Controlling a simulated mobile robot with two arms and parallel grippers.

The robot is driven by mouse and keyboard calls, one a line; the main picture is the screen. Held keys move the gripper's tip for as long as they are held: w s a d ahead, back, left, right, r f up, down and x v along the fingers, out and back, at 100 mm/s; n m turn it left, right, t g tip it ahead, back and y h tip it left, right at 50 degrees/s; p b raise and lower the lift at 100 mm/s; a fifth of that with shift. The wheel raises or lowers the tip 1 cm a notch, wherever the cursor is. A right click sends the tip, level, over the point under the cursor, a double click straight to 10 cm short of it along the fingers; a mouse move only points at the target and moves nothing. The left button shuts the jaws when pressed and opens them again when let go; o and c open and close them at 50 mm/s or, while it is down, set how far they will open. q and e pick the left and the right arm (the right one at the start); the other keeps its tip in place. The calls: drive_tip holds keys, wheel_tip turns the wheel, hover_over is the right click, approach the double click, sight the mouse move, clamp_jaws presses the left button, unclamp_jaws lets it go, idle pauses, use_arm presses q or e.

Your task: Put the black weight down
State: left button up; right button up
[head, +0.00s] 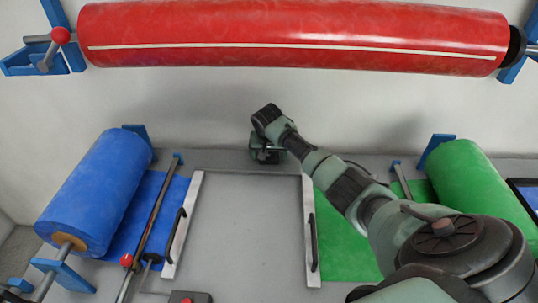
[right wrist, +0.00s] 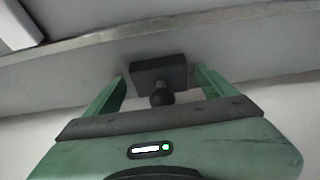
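The black weight (right wrist: 160,75) is a dark block with a round knob (right wrist: 162,95), seen in the right wrist view. It appears to rest on a grey surface. My right gripper (right wrist: 160,76) is open, with one green finger on each side of the weight and knob. The knob stands clear of both fingers. In the head view my right gripper (head: 267,152) is at the back edge of the table, behind the framed middle panel, pointing down. The weight cannot be made out clearly there. My left gripper is not in view.
A big red roll (head: 290,36) hangs across the back. A blue roll (head: 97,190) stands at left, a green roll (head: 480,185) at right. A grey panel (head: 245,235) with white side bars and black handles lies between. A dark block (head: 190,297) shows at the front edge.

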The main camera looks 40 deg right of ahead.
drive_tip(key=v, duration=1.2)
drive_tip(key=shift+w+r, duration=0.1)
